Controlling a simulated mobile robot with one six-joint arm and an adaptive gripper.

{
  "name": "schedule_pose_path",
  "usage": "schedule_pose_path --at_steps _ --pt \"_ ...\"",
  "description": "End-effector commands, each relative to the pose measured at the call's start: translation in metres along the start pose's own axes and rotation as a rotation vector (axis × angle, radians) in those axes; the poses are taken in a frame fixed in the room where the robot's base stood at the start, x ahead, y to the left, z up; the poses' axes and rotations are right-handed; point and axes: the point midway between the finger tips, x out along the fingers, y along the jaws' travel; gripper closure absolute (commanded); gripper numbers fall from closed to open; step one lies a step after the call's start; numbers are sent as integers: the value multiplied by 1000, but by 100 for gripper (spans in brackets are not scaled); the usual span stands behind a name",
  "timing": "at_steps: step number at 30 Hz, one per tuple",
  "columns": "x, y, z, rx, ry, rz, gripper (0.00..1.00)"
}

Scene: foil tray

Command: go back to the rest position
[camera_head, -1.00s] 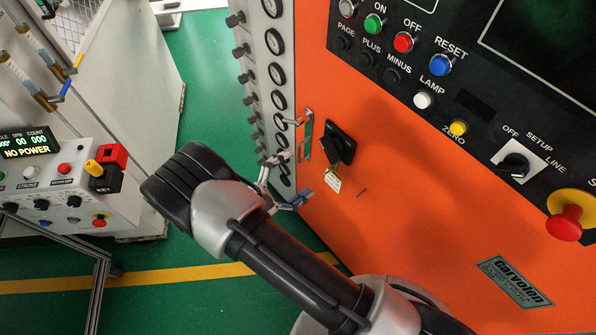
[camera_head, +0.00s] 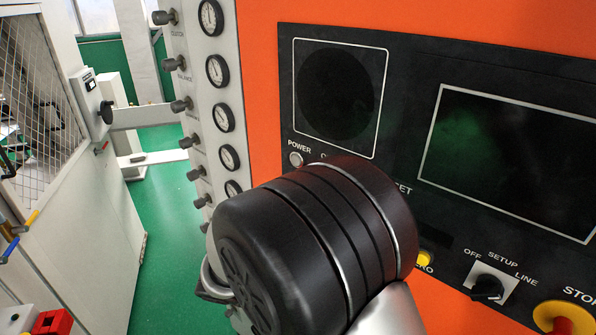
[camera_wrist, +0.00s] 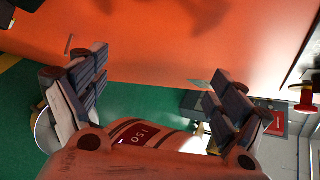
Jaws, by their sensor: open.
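My gripper (camera_wrist: 155,80) is open in the wrist view, with its two dark padded fingers wide apart and nothing between them. An orange cabinet face (camera_wrist: 180,45) lies beyond the fingers, and green floor (camera_wrist: 150,105) shows in the gap. In the head view a large black and silver joint of my arm stands in front of the orange cabinet (camera_head: 258,90). It covers part of the black control panel (camera_head: 410,70), including most of its upper button row. The fingers cannot be made out in the head view.
The panel carries a selector switch (camera_head: 487,288) and a red stop button (camera_head: 565,326) at lower right. A gauge column (camera_head: 190,100) stands left of the cabinet. A white machine with a mesh window (camera_head: 85,150) stands farther left. Green floor (camera_head: 160,225) is open between them.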

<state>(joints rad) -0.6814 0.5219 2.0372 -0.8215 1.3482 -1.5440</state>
Motion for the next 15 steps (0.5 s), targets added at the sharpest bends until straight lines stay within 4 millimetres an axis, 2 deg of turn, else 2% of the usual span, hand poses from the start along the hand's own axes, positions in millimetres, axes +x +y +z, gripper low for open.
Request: schedule_pose_path --at_steps 1,6,9,15 --pt "6 -20 -2 169 77 39 10" --pt "14 -70 -20 735 333 123 10" --pt "15 -93 -34 1071 490 148 10" --pt "9 -127 -60 1736 822 155 10"
